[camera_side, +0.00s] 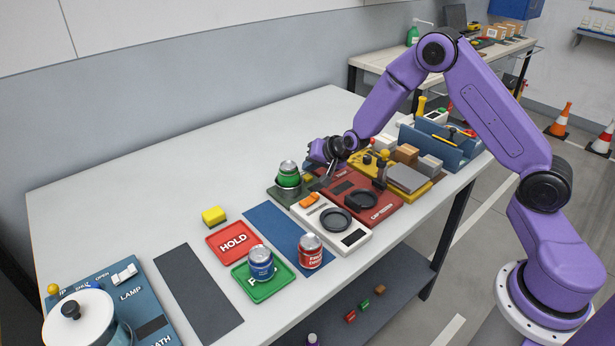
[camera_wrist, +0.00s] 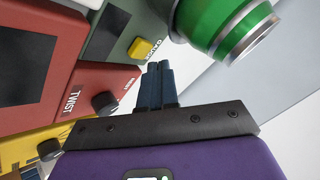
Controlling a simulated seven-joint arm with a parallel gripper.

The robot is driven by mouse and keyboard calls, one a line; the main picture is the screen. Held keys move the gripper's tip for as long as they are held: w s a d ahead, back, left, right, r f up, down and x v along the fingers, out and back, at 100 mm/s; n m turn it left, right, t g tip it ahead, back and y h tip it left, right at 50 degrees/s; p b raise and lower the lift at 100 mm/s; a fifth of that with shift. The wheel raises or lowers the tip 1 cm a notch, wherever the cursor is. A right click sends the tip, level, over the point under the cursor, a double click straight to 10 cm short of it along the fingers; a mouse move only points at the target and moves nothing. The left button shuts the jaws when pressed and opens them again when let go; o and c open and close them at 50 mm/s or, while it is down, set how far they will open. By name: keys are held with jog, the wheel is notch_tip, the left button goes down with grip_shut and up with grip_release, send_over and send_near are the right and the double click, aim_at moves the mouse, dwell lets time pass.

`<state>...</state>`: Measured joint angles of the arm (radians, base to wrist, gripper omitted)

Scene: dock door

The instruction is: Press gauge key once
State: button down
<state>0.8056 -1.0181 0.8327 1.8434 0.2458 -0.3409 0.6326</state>
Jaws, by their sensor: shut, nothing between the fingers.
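The yellow gauge key (camera_wrist: 141,48) sits on the edge of a dark green device (camera_wrist: 119,33) in the wrist view, beside lettering too slanted to read fully. The key also shows small in the side view (camera_side: 308,178). My gripper (camera_wrist: 159,69) is shut and empty, its dark fingertips just below and right of the key in the picture. I cannot tell whether they touch it. In the side view my gripper (camera_side: 327,180) is low beside the device. A green can (camera_wrist: 225,28) stands on the device; it shows in the side view too (camera_side: 288,175).
A red device (camera_wrist: 75,98) with a dark TWIST knob (camera_wrist: 104,103) lies close left of my fingers. A white scale-like unit (camera_side: 349,242) stands in front. Red and blue cans (camera_side: 310,251) stand nearer the camera. The table's back left is clear.

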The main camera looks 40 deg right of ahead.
aim_at(311, 178)
jog(key=shift+f, duration=0.1)
dwell(0.7)
jog(key=shift+f, duration=0.35)
jog(key=shift+f, duration=0.45)
dwell(1.0)
jog(key=shift+r, duration=0.9)
jog(key=shift+r, duration=2.5)
